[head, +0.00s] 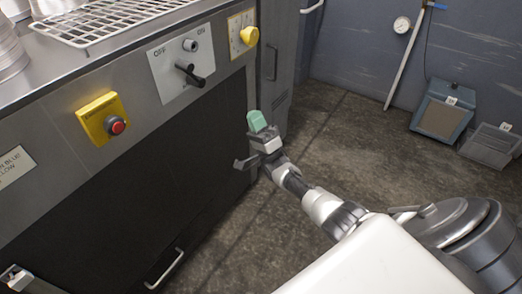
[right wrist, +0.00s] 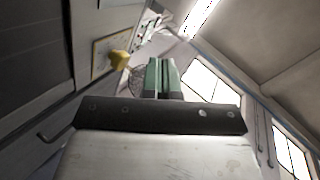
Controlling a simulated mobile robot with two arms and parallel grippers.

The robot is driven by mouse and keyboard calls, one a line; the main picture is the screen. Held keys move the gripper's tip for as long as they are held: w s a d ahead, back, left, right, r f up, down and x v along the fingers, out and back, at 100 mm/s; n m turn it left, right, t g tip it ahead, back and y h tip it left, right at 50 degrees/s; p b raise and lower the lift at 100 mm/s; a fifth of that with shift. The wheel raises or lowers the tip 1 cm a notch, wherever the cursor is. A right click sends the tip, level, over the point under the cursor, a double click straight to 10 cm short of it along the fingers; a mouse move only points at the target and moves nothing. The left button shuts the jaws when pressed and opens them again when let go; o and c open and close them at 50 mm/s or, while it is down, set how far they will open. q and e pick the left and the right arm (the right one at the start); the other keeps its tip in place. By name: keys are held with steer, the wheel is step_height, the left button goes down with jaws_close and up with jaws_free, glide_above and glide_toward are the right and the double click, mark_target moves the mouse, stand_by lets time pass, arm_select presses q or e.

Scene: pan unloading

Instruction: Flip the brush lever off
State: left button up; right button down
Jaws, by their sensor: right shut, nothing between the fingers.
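The black lever (head: 190,74) sits on a white plate (head: 168,76) on the machine's front panel. The plate is marked OFF at its left and ON at its right. The lever's handle points to the lower right. My right gripper (head: 257,121), with green fingertips, is shut and empty. It is in front of the machine, to the right of and below the lever, and apart from it. In the right wrist view its green fingers (right wrist: 165,76) are together and point away from the camera. I cannot make out the lever there.
A yellow knob (head: 249,36) is right of the lever plate, and a red button on a yellow box (head: 102,118) is to its left. A wire rack (head: 108,18) lies on the machine top. A bar handle (head: 166,269) is low on the front.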

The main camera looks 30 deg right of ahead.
steer(key=s+a+f+n+g+h+p, duration=0.2)
steer(key=f+g+h+p, duration=0.3)
steer(key=f+g+p, duration=0.3)
steer(key=s+a+f+p, duration=0.1)
steer(key=p, duration=0.2)
steer(key=shift+s+f, duration=0.4)
steer(key=shift+a+n+g, duration=0.1)
steer(key=shift+n+g, duration=0.2)
